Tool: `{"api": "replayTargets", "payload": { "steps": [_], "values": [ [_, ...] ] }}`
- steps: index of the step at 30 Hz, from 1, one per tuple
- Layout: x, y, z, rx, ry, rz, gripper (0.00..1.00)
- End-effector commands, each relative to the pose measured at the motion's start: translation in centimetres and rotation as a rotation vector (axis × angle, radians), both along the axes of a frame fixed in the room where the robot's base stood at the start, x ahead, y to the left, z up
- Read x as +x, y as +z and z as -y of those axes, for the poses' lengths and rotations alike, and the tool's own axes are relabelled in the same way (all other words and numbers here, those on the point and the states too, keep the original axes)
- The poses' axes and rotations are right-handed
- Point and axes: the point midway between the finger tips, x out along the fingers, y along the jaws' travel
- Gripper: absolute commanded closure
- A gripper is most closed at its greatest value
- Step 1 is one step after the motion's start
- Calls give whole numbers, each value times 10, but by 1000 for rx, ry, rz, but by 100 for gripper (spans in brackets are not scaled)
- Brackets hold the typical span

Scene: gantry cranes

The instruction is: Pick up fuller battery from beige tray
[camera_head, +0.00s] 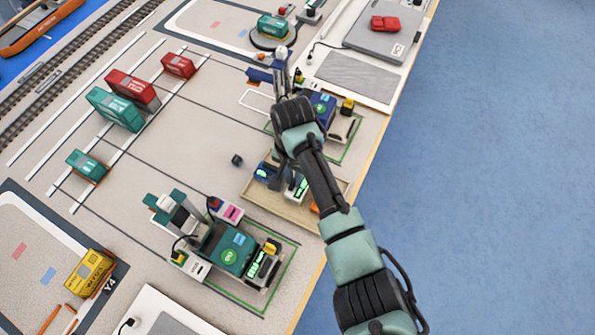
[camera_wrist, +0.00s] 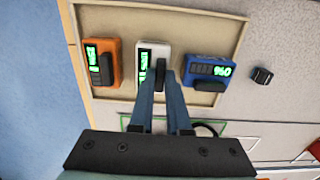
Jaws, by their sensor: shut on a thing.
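The beige tray (camera_wrist: 110,12) holds three batteries with black handles. The orange battery (camera_wrist: 91,43) is at left with a lit green display. The white battery (camera_wrist: 146,46) is in the middle, its display showing green bars. The blue battery (camera_wrist: 220,58) is at right, with mostly dark bars and green digits I cannot read surely. My gripper (camera_wrist: 161,76) is shut on the white battery's black handle. Whether the battery is lifted off the tray I cannot tell. In the head view the tray (camera_head: 262,203) lies partly behind my arm, with the white battery (camera_head: 299,187) beside my forearm.
A green-outlined station with a teal machine (camera_head: 232,250) stands below the tray, another with a blue machine (camera_head: 322,106) above it. A small dark cube (camera_head: 237,160) lies left of the tray. Teal and red containers (camera_head: 132,90) stand farther left. The blue floor at right is clear.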

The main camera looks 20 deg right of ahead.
Motion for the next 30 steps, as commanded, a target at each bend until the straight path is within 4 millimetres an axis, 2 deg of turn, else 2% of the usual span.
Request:
{"api": "replayTargets", "payload": {
  "steps": [3,30],
  "values": [
    [0,9,0,1,0,1,100],
    [0,50,0,1,1,1,100]
  ]
}}
